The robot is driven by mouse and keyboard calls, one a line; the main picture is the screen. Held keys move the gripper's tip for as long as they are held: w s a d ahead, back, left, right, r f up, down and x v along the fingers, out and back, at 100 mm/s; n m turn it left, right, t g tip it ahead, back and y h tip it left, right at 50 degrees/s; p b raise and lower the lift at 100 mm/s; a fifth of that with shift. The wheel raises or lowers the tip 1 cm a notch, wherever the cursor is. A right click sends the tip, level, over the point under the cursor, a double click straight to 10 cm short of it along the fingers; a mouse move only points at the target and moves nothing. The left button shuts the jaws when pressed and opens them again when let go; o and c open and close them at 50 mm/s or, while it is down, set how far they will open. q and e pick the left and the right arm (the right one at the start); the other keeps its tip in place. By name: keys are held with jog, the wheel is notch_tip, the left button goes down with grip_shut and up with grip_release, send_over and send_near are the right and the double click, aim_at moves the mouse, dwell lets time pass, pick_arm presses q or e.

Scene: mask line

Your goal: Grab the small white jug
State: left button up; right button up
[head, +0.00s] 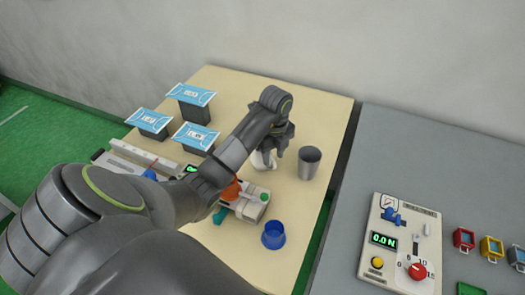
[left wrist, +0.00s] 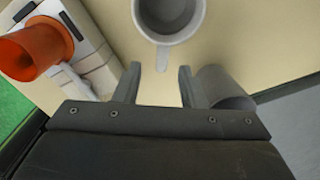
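The small white jug (left wrist: 190,36) is at the top centre of the left wrist view, seen from above with its handle pointing toward my gripper. In the head view the jug (head: 262,161) stands on the beige table, mostly hidden behind my gripper. My left gripper (head: 276,146) is over the jug. In the left wrist view its two fingers (left wrist: 159,72) are apart, and the jug's handle lies between or just beyond their tips. I cannot tell whether a finger touches it. My right gripper is not in view.
A grey metal cup (head: 309,163) stands close to the right of the gripper; it also shows in the left wrist view (left wrist: 226,86). A blue cup (head: 273,236), an orange funnel-like piece (left wrist: 27,52) and a device are nearby. A grey table (head: 345,215) holds a control panel (head: 404,259).

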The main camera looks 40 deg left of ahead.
aim_at(273, 159)
pick_arm(q)
jog(key=shift+f+b, duration=0.35)
notch_tip(273, 159, down, 2)
jog(key=b, duration=0.2)
jog(key=shift+w+a+f+b, duration=0.1)
jog(key=shift+f+b, duration=0.15)
jog(key=shift+b, duration=0.05)
notch_tip(273, 159, down, 2)
grip_shut()
jog(key=shift+r, duration=0.1)
